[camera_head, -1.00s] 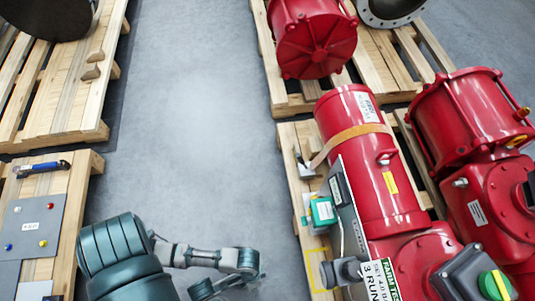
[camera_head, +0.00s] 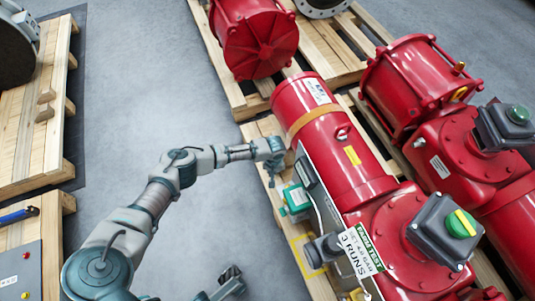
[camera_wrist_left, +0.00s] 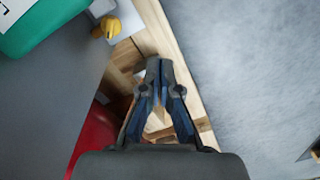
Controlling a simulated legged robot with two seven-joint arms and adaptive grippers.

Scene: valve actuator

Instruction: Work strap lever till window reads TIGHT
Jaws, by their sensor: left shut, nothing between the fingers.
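A tan strap (camera_head: 307,122) runs around a red cylinder (camera_head: 318,137) lying on a pallet. A green box with a white face (camera_head: 297,199) sits beside the cylinder; its lettering is too small to read. It shows as a green corner in the left wrist view (camera_wrist_left: 35,25). My left gripper (camera_head: 273,178) is at the strap's lower left end, above the pallet edge. In the left wrist view its fingers (camera_wrist_left: 159,66) are shut and empty, over wood. I cannot make out the strap lever, perhaps hidden by the gripper. A dark gripper (camera_head: 233,274), apparently my right, shows at the bottom edge.
A grey control box with a green knob (camera_head: 460,224) and a hanging label (camera_head: 362,250) are on the red actuator. Another red actuator (camera_head: 410,85) stands to the right. A yellow knob (camera_wrist_left: 107,28) is near the green box. Grey floor (camera_head: 150,90) is clear between the pallets.

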